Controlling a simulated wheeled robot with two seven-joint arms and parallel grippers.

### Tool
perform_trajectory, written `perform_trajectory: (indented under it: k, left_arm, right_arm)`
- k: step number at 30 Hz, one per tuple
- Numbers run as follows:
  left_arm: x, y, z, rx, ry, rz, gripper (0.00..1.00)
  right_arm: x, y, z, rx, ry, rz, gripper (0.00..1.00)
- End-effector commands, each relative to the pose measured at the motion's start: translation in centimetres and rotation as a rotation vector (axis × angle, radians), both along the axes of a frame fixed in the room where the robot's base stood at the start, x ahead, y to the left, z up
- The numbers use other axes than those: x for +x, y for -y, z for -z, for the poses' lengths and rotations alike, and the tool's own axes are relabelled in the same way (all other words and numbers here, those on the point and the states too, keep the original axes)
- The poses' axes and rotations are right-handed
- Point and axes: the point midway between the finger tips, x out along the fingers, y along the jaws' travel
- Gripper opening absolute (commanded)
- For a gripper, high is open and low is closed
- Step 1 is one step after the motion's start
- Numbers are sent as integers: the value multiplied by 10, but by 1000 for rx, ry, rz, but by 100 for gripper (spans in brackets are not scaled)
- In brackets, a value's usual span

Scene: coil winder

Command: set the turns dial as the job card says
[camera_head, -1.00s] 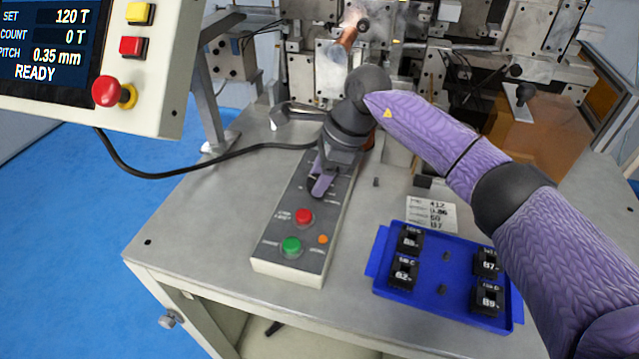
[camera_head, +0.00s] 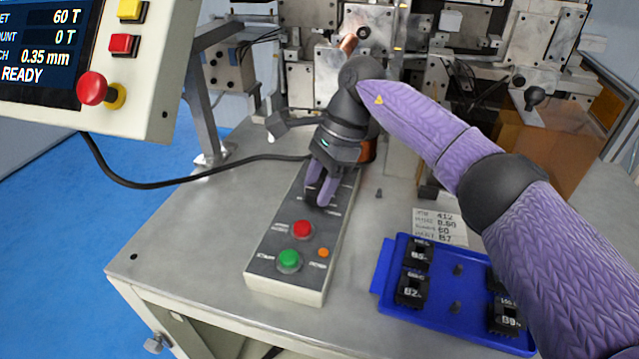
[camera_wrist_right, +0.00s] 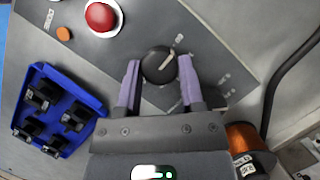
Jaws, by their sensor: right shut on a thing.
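The turns dial (camera_wrist_right: 158,66) is a round black knob with a pale pointer line, on the grey control panel (camera_head: 262,262). My right gripper (camera_head: 318,196) reaches down over the panel. In the right wrist view its purple fingers stand on either side of the dial, shut on it. The pointer points to the upper right there. The screen (camera_head: 40,45) reads 60 T on its top line, 0 T count, 0.35 mm and READY. The job card (camera_head: 440,226) lies behind the blue tray; its small print seems to include 412, 60 and B7. My left gripper is out of view.
Red (camera_head: 302,229) and green (camera_head: 289,259) buttons sit on the panel in front of the dial. A blue tray (camera_head: 383,262) with several black blocks stands at right. A black cable (camera_head: 180,178) crosses the table's left side. The winder (camera_head: 450,75) fills the back.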

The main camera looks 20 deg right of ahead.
Motion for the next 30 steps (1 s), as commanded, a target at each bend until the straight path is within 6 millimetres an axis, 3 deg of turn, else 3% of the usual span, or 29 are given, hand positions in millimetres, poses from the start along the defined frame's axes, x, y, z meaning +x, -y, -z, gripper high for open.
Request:
perform_trajectory:
  k: [6, 7, 12, 22, 30]
  left_arm:
    - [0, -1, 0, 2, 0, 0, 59]
    - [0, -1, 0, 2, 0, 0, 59]
    - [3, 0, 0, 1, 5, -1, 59]
    - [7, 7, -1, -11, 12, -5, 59]
    - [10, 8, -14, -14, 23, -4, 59]
  right_arm:
    - [0, 0, -1, -1, 2, 1, 0]
    - [0, 0, -1, -1, 2, 1, 51]
    - [0, 0, -1, 0, 1, 2, 84]
    - [1, 3, -8, -1, 2, 3, 84]
    - [6, 28, -72, 0, 4, 4, 84]
